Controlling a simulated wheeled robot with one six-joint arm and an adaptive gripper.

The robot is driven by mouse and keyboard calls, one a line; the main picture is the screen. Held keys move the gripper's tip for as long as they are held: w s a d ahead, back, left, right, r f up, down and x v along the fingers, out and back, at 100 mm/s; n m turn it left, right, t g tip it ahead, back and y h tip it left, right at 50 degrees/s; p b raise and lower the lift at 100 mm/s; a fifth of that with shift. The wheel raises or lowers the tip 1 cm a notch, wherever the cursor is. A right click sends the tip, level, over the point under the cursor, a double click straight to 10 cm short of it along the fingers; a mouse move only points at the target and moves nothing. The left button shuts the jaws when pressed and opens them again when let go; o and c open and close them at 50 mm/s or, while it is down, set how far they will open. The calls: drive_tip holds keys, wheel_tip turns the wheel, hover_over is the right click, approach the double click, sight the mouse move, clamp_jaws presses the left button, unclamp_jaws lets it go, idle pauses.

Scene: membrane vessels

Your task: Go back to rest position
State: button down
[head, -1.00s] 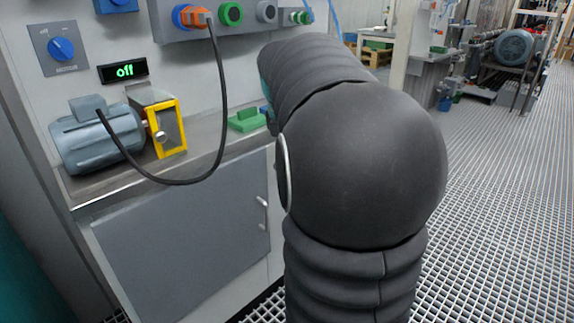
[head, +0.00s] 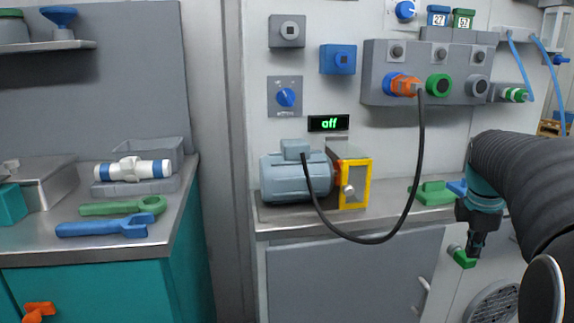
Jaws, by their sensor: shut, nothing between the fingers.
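My gripper (head: 476,246) is small and dark, at the end of my black-sleeved arm with a teal wrist. It points down at the right of the head view, in front of the bench edge, and is shut and empty. A green handle (head: 463,257) shows just by the fingertips; I cannot tell whether they touch it. The far part of my arm leaves the picture at the right edge.
A grey motor (head: 296,178) with a yellow-framed guard (head: 355,184) stands on the steel bench. A black cable loops from it to an orange plug (head: 404,87). A display (head: 328,123) reads "off". Green (head: 122,206) and blue (head: 104,226) wrenches lie on the left bench.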

drive_tip(key=s+a+f+m+t+y, duration=0.1)
drive_tip(key=s+a+f+m+t, duration=0.1)
drive_tip(key=s+a+m, duration=0.5)
drive_tip(key=s+a+f+m+t+y, duration=0.1)
drive_tip(key=s+a+f+m, duration=0.3)
drive_tip(key=a, duration=1.4)
drive_tip(key=shift+s+f+m+t, duration=0.4)
drive_tip(key=shift+s+m, duration=1.2)
drive_tip(key=shift+s, duration=1.75)
